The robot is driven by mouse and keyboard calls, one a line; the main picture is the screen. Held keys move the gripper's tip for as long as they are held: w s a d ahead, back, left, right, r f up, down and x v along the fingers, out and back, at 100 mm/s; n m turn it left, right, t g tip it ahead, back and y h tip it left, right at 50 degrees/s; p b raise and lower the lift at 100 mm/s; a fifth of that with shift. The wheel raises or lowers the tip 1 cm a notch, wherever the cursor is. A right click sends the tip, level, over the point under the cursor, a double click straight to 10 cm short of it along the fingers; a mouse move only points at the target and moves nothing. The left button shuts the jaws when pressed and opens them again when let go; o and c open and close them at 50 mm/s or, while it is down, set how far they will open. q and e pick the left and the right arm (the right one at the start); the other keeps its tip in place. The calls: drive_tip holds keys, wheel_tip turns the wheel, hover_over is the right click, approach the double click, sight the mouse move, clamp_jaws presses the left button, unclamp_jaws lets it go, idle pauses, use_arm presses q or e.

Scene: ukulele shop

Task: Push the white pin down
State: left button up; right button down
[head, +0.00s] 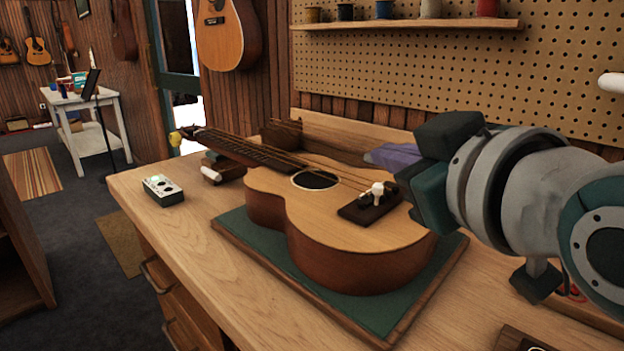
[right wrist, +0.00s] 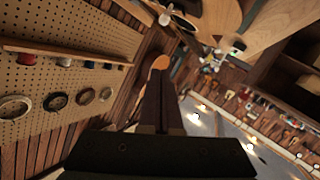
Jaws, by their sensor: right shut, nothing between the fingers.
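The ukulele (head: 340,225) lies face up on a green mat (head: 228,228) on the wooden workbench, its neck pointing to the back left. The white pin (head: 378,188) stands at the dark bridge (head: 358,212), with its head above the bridge and its lower part hard to make out. My right gripper (head: 408,187) comes in from the right, just right of the bridge in the picture; its depth relative to the pin is unclear. In the right wrist view its fingers (right wrist: 161,85) are together and empty. My left gripper is not in view.
A small grey box with a green light (head: 163,190) sits on the bench left of the ukulele. A purple cloth (head: 388,157) lies behind it. A pegboard (head: 400,70) with a shelf of spools (head: 400,24) rises behind. The front left bench top is clear.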

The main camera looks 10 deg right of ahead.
sight(378, 227)
drive_tip(key=w+f, duration=0.2)
drive_tip(key=w, duration=0.1)
drive_tip(key=w+f+b, duration=0.1)
drive_tip(key=f, duration=0.1)
drive_tip(key=shift+w+d, duration=0.25)
drive_tip(key=shift+d, duration=0.1)
drive_tip(key=shift+d+f, duration=0.2)
drive_tip(key=shift+f, duration=0.2)
wheel_tip(378, 227, down, 3)
drive_tip(key=shift+r+b, duration=0.2)
drive_tip(key=shift+b, duration=0.25)
drive_tip(key=shift+r, duration=0.15)
